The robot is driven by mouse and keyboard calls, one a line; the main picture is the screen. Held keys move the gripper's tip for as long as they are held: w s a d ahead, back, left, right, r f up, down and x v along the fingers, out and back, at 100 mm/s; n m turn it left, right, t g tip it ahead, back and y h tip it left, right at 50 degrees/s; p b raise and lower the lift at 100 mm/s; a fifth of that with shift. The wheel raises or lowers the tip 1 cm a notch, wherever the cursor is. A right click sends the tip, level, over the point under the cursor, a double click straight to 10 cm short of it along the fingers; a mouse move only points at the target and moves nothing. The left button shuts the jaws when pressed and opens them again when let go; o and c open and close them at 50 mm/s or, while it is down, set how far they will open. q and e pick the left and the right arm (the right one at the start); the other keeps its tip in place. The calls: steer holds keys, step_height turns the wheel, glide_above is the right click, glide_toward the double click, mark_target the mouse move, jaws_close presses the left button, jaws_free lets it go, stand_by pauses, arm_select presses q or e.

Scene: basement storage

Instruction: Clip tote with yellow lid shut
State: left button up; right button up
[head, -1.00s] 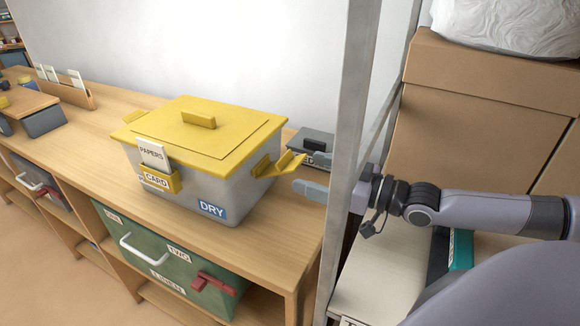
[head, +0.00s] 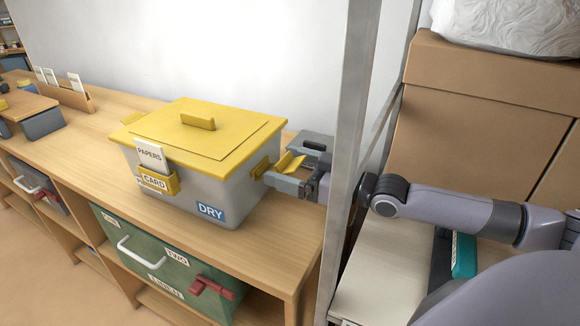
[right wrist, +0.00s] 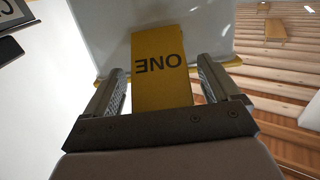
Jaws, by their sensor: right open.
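The grey tote (head: 205,188) with a yellow lid (head: 190,138) stands on the wooden bench, marked DRY. The lid lies on the tote's top. On the tote's right end a yellow clip (head: 290,163) sticks outward, swung away from the wall; the right wrist view shows a yellow flap (right wrist: 160,88) marked ONE. My right gripper (head: 282,183) is at this end, fingers pointing at the tote. Its open fingers (right wrist: 163,78) stand on either side of the flap, with visible gaps. A yellow piece (head: 134,117) shows at the lid's far left end. My left gripper is not in view.
A metal rack post (head: 350,150) stands just right of the bench, close to my right arm. A yellow holder (head: 158,182) with a PAPERS card is on the tote's front.

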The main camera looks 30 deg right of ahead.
mark_target(285, 161)
steer(key=c, duration=0.7)
steer(key=shift+r+p, duration=0.35)
steer(key=shift+p, duration=0.5)
steer(key=shift+w+r+g+h+p, duration=0.1)
steer(key=shift+r+g+h+p, duration=0.4)
steer(key=shift+p, duration=0.7)
steer(key=g+p, duration=0.1)
steer(key=p, duration=0.1)
steer(key=r+g+h+p, duration=0.1)
steer(key=p, duration=0.2)
steer(key=shift+w+a+r, duration=0.1)
steer(key=shift+w+a, duration=0.15)
steer(key=shift+w, duration=0.1)
steer(key=shift+w+a+r+g+h+p, duration=0.1)
steer(key=shift+w+g+h+p, duration=0.15)
steer(key=shift+g+p, duration=0.35)
steer(key=shift+w+a+r+g+h, duration=0.2)
steer(key=shift+w+a+g+h, duration=0.1)
steer(key=shift+g+h, duration=0.45)
